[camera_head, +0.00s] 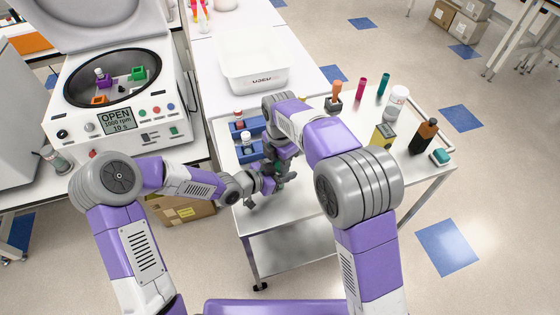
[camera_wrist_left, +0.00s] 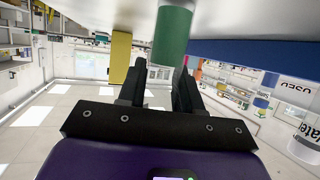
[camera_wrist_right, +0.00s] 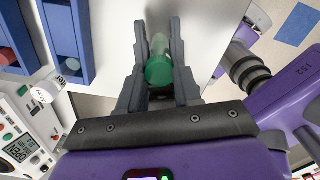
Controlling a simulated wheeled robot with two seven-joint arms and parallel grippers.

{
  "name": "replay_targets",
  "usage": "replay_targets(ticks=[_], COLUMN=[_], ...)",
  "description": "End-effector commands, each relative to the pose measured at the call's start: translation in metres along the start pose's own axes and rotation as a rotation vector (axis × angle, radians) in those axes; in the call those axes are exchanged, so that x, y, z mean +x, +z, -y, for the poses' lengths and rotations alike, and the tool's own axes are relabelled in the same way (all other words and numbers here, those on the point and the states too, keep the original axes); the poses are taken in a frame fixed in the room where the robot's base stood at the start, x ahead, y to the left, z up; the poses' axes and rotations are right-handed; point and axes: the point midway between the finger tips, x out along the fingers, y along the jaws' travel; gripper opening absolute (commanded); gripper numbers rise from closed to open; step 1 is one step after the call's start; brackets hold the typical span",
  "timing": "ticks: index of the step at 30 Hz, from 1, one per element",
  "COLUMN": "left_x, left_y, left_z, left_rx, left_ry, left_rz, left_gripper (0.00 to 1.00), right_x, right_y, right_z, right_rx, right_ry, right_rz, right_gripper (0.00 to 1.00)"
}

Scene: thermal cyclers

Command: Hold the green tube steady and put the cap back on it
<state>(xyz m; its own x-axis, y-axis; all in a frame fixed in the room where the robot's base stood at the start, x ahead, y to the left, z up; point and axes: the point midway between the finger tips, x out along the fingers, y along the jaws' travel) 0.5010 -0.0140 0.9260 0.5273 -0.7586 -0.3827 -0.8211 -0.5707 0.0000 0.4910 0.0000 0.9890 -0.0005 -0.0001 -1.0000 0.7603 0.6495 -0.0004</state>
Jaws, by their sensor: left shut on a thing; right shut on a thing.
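The green tube (camera_wrist_left: 172,36) stands between the fingers of my left gripper (camera_wrist_left: 158,88), which is shut on it; the left wrist view is upside down. My right gripper (camera_wrist_right: 157,62) is shut on the green cap (camera_wrist_right: 162,74), a solid green piece between its fingers. Paler green shows just beyond it in the right wrist view. In the head view both grippers meet over the trolley's near left part, with a bit of green (camera_head: 278,167) between them. The fingers hide most of the tube and cap. I cannot tell whether the cap touches the tube's rim.
A blue rack (camera_wrist_right: 65,30) with capped tubes lies beside the grippers. The white trolley (camera_head: 320,205) also carries a yellow box (camera_head: 383,135), a brown bottle (camera_head: 423,137) and a white bottle (camera_head: 396,103). A white bin (camera_head: 253,72) and an open centrifuge (camera_head: 115,85) stand behind.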

Motion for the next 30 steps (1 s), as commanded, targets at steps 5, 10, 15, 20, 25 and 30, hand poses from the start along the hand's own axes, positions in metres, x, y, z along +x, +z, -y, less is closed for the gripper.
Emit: replay_targets(ticks=[5,10,15,20,25,30], left_x=[0.0,0.0,0.0,0.0,0.0,0.0], left_y=[-0.0001,0.0,0.0,0.0001,0.0002,0.0001], left_z=[-0.0001,-0.0001,-0.0001,-0.0002,-0.0002,-0.0001], left_rx=[0.0,0.0,0.0,0.0,0.0,0.0], left_ry=[0.0,0.0,0.0,0.0,0.0,0.0], left_rz=[0.0,0.0,0.0,0.0,0.0,0.0], left_gripper=[0.0,0.0,0.0,0.0,0.0,0.0], right_x=[-0.0003,-0.0004,-0.0005,-0.0005,-0.0005,-0.0004], right_y=[0.0002,0.0004,0.0005,0.0005,0.0005,0.0004], right_z=[-0.0001,-0.0001,-0.0002,-0.0002,-0.0002,-0.0002], right_rx=[0.017,0.18,0.283,0.286,0.285,0.284], right_ry=[0.001,0.001,0.002,0.002,0.002,0.002], right_rz=[0.0,0.001,0.001,0.001,0.001,0.001], right_gripper=[0.0,0.0,0.0,0.0,0.45,0.58])
